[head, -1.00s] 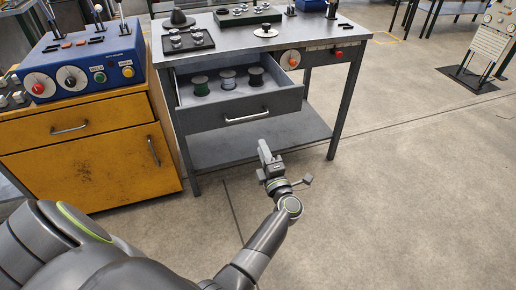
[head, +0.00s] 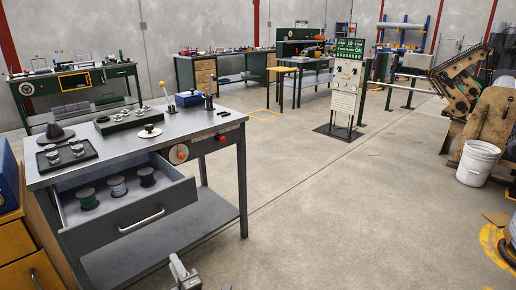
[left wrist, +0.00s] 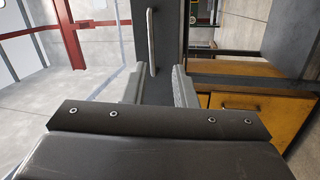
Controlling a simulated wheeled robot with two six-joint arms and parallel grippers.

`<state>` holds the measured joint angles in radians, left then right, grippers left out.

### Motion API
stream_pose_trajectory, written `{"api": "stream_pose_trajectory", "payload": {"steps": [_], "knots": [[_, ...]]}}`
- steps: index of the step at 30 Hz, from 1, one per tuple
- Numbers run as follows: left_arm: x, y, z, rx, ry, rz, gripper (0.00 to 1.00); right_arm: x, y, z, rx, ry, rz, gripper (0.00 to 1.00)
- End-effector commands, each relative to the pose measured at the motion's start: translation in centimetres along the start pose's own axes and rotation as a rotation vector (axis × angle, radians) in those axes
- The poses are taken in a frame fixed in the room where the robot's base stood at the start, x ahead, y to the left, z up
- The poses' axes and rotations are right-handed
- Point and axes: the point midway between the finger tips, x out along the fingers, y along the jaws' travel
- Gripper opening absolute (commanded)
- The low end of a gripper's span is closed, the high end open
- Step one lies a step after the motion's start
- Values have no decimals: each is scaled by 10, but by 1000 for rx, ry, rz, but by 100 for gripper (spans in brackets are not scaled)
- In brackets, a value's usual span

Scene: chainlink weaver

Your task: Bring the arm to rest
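My left gripper (head: 182,272) shows at the bottom edge of the head view, in front of and below the open drawer (head: 117,226) of the grey workbench (head: 140,146). Most of the arm behind it is cut off by the frame. In the left wrist view the two fingers (left wrist: 157,88) stand apart with nothing between their tips. The drawer's handle (left wrist: 151,42) shows ahead of them, apart from the fingers. My right gripper is in neither view.
The drawer holds three spools (head: 118,187). A black tray (head: 67,154) and a green block (head: 128,118) are on the bench top. A yellow cabinet (head: 30,272) stands at left. Open floor (head: 320,210) lies to the right; a white bucket (head: 478,163) stands farther right.

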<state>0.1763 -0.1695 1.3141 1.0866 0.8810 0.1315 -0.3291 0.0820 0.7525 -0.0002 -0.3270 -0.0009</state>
Motion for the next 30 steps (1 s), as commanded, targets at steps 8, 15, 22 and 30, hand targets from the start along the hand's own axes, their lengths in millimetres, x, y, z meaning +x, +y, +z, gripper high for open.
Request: {"api": "stream_pose_trajectory", "payload": {"steps": [8, 15, 22, 30], "knots": [[-93, -153, -7, 673, -596, -93, 25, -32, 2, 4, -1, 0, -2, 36], [-210, -274, -84, 1090, -1063, -272, 25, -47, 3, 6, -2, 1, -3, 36], [-320, -340, -201, 1382, -1456, -476, 25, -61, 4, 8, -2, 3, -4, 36], [-396, -359, -303, 1555, -1737, -643, 25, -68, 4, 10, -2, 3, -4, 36]]}}
